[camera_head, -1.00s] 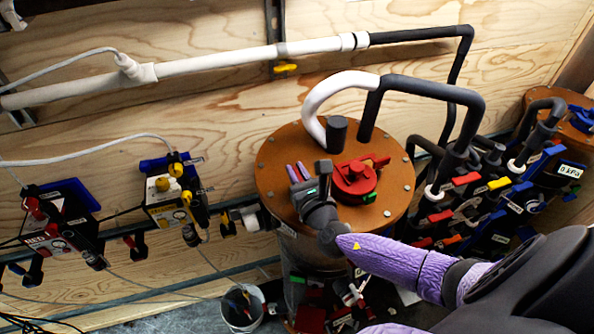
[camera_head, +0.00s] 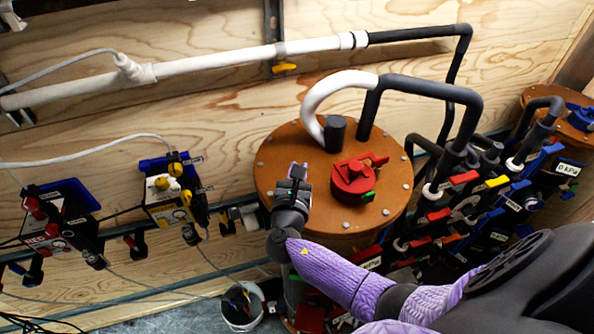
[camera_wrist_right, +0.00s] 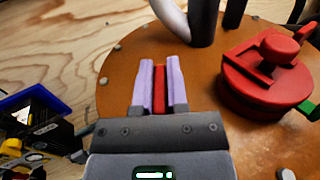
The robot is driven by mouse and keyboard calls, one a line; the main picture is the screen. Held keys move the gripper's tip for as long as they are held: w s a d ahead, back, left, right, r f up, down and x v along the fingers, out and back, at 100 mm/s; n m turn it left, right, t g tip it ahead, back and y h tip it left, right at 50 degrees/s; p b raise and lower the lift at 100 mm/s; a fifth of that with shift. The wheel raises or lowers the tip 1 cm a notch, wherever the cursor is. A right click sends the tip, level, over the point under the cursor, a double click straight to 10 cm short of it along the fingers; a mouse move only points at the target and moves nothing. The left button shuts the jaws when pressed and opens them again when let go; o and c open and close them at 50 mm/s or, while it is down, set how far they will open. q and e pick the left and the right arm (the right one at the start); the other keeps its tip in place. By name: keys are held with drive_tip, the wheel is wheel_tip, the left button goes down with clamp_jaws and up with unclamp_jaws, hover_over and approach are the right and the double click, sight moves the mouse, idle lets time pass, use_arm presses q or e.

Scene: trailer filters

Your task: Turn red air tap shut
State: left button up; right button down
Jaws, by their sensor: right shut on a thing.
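My right gripper (camera_head: 298,170) is over the left part of the brown round lid (camera_head: 275,160). In the right wrist view its two purple fingers (camera_wrist_right: 159,82) are closed on a narrow red piece (camera_wrist_right: 159,92). It looks like a lever or handle, but I cannot tell what it joins onto below. A bulky red fitting (camera_head: 354,180) with a raised bar and a green part sits on the lid, to the right of the gripper and apart from it. It also shows in the right wrist view (camera_wrist_right: 265,85). My left gripper is not in view.
A black pipe (camera_head: 425,90) and a white bent pipe (camera_head: 325,95) rise behind the lid. A bank of red, yellow and blue levers (camera_head: 465,180) stands at the right. A white bucket (camera_head: 240,318) is on the floor. Boxed units (camera_head: 172,195) are at the left.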

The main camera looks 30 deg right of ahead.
drive_tip(key=m+g+h+b, duration=0.1)
drive_tip(key=m+g+h, duration=0.1)
drive_tip(key=m+g+h+b, duration=0.2)
drive_tip(key=g, duration=0.1)
drive_tip(key=shift+f+m+g, duration=0.2)
drive_tip(key=shift+m+g, duration=0.1)
drive_tip(key=m+g+h+b, duration=0.1)
drive_tip(key=m+g+b, duration=0.1)
drive_tip(key=g+b, duration=0.1)
drive_tip(key=m+g+h+b, duration=0.1)
drive_tip(key=m+g+b, duration=0.2)
drive_tip(key=g, duration=0.2)
drive_tip(key=shift+s+d+m+g, duration=0.1)
drive_tip(key=shift+s+m+g, duration=0.1)
drive_tip(key=shift+m+g, duration=0.1)
drive_tip(key=shift+s+r+m+g+b, duration=0.1)
drive_tip(key=shift+r+m+g+b, duration=0.1)
drive_tip(key=shift+m+g+b, duration=0.8)
drive_tip(key=c, duration=0.6)
unclamp_jaws()
drive_tip(key=shift+c, duration=0.2)
